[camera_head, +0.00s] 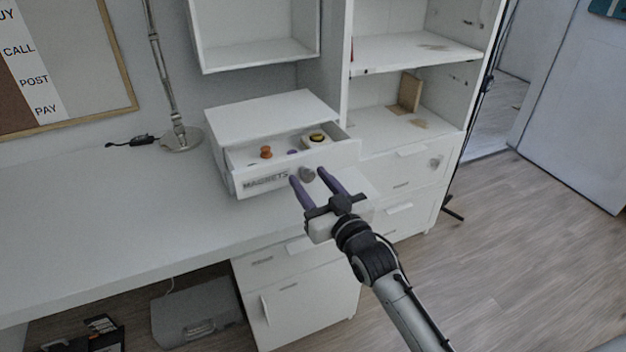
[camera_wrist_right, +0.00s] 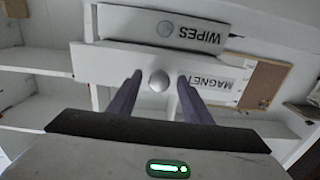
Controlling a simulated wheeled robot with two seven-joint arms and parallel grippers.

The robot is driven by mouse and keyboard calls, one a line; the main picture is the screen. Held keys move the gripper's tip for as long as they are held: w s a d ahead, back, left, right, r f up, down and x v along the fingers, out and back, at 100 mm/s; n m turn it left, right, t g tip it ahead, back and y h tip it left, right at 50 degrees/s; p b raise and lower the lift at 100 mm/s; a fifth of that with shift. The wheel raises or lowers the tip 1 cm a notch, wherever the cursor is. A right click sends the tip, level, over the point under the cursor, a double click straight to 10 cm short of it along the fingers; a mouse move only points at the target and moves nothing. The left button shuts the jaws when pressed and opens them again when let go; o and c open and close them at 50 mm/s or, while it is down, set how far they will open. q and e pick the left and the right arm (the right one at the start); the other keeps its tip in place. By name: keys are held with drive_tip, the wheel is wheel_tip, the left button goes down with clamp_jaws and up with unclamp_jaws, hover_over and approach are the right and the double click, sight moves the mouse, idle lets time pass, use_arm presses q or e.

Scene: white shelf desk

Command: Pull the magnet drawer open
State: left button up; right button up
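The magnet drawer (camera_head: 262,184), labelled MAGNETS, is a white drawer in a small white box unit on the desk. It stands partly open in the head view, with small items inside. Its front also shows in the right wrist view (camera_wrist_right: 110,66), with a round grey knob (camera_wrist_right: 159,81), seen in the head view too (camera_head: 307,174). My right gripper (camera_head: 308,174) is open, its purple fingers on either side of the knob. In the wrist view its fingertips (camera_wrist_right: 159,76) show gaps to the knob. My left gripper is not in view.
An orange item (camera_head: 266,152) and a yellow-black round item (camera_head: 317,138) sit in the drawer. A WIPES drawer front (camera_wrist_right: 150,27) shows in the wrist view. A lamp (camera_head: 181,138) stands left of the box. The desk (camera_head: 110,215) is clear at left.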

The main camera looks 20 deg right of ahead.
drive_tip(key=shift+s, duration=0.1)
drive_tip(key=shift+s, duration=0.35)
drive_tip(key=s, duration=0.9)
drive_tip(key=shift+s+d, duration=0.25)
drive_tip(key=s+a+f+n+g+y, duration=0.1)
drive_tip(key=s+a+f+g, duration=0.3)
drive_tip(key=s+f, duration=0.6)
drive_tip(key=s+a+f+g+y+p, duration=0.1)
drive_tip(key=s+a+f+g, duration=0.4)
drive_tip(key=s+f, duration=0.6)
wheel_tip(320, 180, down, 3)
drive_tip(key=shift+s+r+n, duration=0.15)
drive_tip(key=shift+s+n, duration=0.05)
drive_tip(key=shift+n, duration=0.2)
